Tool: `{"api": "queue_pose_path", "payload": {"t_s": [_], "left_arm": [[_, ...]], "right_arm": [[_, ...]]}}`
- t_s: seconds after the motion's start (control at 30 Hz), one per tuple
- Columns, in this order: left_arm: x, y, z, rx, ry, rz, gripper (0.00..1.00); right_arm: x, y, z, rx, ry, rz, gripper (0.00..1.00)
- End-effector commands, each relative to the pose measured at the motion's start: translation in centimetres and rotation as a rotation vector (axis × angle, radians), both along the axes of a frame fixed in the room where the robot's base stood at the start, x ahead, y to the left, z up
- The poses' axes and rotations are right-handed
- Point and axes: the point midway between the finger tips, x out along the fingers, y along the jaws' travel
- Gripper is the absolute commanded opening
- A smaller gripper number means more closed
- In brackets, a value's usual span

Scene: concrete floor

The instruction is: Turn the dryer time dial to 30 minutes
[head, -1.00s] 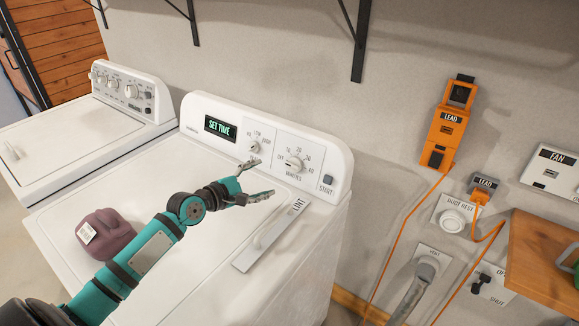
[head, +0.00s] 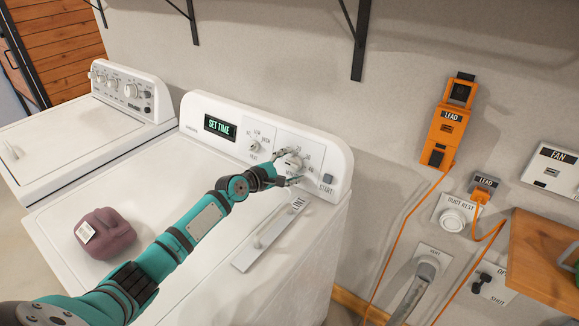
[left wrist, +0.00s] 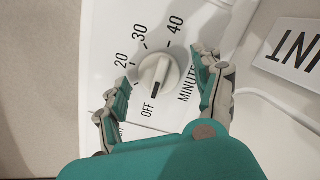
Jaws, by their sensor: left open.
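The white time dial (head: 291,159) is on the dryer's control panel, partly hidden by my left gripper (head: 284,167) in the head view. In the left wrist view the dial (left wrist: 158,70) shows whole, with its dark mark toward OFF; 20, 30 and 40 are printed around it. My left gripper (left wrist: 161,74) is open, one finger on each side of the dial, with gaps showing. I cannot tell that either finger touches it. The dryer's display (head: 220,127) reads SET TIME. My right gripper is not in view.
A smaller heat knob (head: 255,146) is left of the dial, and a START button (head: 328,180) is right of it. The lint cover (head: 268,236) with a raised handle lies below. A washer (head: 75,130) stands left.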

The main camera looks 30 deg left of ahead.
Motion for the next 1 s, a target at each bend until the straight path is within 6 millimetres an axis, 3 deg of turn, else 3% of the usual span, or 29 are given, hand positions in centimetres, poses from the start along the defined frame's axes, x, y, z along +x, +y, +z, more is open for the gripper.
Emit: {"api": "queue_pose_path", "payload": {"t_s": [0.03,0.47,0.77,1.0], "left_arm": [[-0.02,0.01,0.01,0.000,0.000,0.000,0.67],[-0.04,0.03,-0.02,0.000,0.000,0.000,0.12],[-0.04,0.04,-0.06,0.040,-0.005,-0.013,0.12],[0.01,0.09,-0.08,0.175,-0.024,-0.056,0.12]], "right_arm": [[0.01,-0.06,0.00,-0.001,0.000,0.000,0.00],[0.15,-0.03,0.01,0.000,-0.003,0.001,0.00],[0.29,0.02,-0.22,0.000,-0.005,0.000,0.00],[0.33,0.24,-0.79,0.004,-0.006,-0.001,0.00]]}}
